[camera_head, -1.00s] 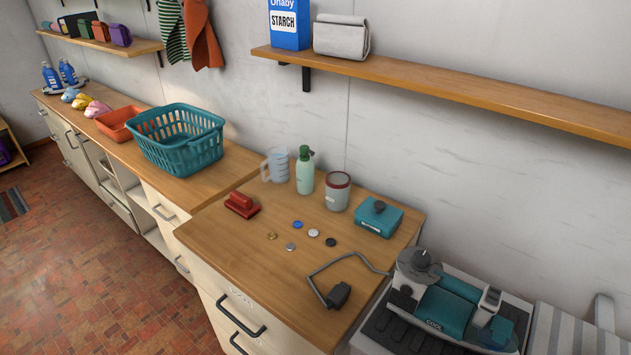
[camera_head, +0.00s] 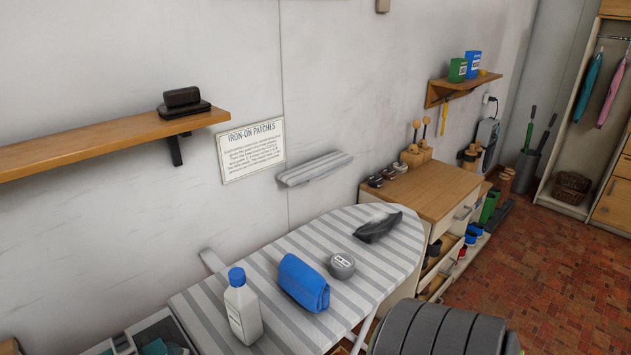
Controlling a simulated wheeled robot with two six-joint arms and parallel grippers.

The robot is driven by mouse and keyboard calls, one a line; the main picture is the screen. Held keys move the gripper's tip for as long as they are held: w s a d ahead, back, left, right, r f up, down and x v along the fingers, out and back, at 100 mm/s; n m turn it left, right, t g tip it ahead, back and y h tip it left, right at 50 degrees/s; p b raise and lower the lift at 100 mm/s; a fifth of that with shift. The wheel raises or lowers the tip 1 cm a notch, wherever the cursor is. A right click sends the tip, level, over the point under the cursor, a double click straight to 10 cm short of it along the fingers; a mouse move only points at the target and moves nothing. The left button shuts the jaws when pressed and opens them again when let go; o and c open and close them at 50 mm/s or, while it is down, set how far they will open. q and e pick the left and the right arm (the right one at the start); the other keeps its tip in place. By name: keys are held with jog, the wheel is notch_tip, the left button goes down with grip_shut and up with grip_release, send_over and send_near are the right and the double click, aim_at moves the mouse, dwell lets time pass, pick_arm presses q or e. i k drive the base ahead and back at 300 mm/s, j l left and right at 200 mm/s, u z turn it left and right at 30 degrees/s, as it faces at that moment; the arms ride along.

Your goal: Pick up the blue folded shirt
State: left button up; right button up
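A blue folded cloth bundle, the blue folded shirt (camera_head: 303,283), lies on the grey-and-white striped ironing board (camera_head: 385,268). It is rolled or folded into a thick block. A white bottle with a blue cap (camera_head: 243,309) stands just left of it, and a small round grey tin (camera_head: 341,265) sits just right of it. Neither of my grippers is in view.
A dark cloth-like item (camera_head: 379,228) lies near the board's far right end. A large dark ribbed thing (camera_head: 440,328) fills the bottom right. A wooden shelf (camera_head: 110,142) runs along the wall at left. Red tiled floor (camera_head: 545,275) is open at right.

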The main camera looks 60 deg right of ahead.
aim_at(301, 281)
jog(key=z, duration=1.75)
jog(key=u, duration=0.45)
jog(key=i+l+u, duration=0.15)
jog(key=l+u, duration=0.3)
jog(key=l, duration=0.15)
jog(key=l+u, duration=0.45)
jog(key=l, duration=0.2)
jog(key=l+u, duration=0.45)
jog(key=l, duration=0.2)
